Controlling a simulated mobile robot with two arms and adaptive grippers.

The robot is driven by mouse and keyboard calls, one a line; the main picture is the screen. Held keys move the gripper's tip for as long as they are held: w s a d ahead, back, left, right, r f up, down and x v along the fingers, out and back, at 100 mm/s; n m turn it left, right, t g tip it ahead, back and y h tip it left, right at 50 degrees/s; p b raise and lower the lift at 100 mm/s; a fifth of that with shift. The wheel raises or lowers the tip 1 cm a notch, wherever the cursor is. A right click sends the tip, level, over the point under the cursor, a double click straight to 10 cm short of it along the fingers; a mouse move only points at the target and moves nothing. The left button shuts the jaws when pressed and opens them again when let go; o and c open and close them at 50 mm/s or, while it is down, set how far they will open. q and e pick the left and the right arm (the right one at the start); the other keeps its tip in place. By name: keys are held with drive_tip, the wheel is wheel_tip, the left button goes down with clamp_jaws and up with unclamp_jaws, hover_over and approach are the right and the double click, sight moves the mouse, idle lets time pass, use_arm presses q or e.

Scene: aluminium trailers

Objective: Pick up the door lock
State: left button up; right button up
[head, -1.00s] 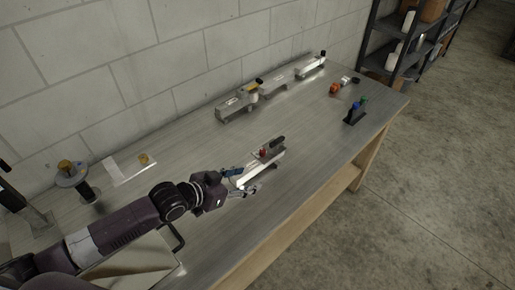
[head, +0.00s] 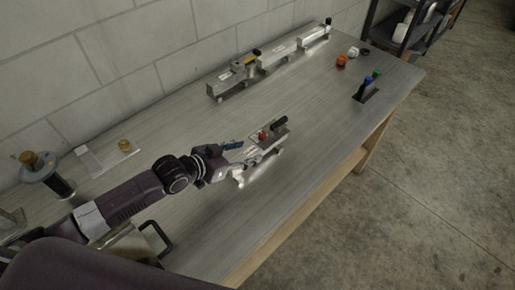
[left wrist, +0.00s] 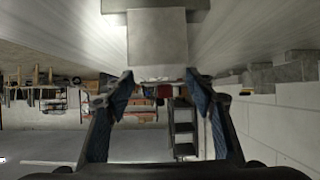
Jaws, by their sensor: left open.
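A silver metal piece (head: 259,171) with a red part and a black handle on top lies on the workbench, right in front of my left gripper; it may be the door lock, but I cannot be sure. My left gripper (head: 241,157) is open at the near left end of this piece, with blue finger pads. In the left wrist view the open fingers (left wrist: 159,82) point at a pale grey block (left wrist: 158,35), just beyond the fingertips. Contact cannot be told. My right gripper is not in view.
The workbench (head: 180,120) has similar metal assemblies (head: 235,77) along the wall. Orange and white caps (head: 342,60) and a black holder with blue and green tops (head: 367,90) stand at right. A round stand (head: 45,172) is at left.

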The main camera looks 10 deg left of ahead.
sight(259, 148)
use_arm(q)
drive_tip(key=shift+p+x, duration=0.35)
drive_tip(key=shift+x, duration=0.7)
drive_tip(key=shift+p+x, duration=0.45)
drive_tip(key=shift+x, duration=1.65)
drive_tip(key=shift+s, duration=0.1)
drive_tip(key=shift+c, duration=0.4)
clamp_jaws()
drive_tip(key=shift+r, duration=0.1)
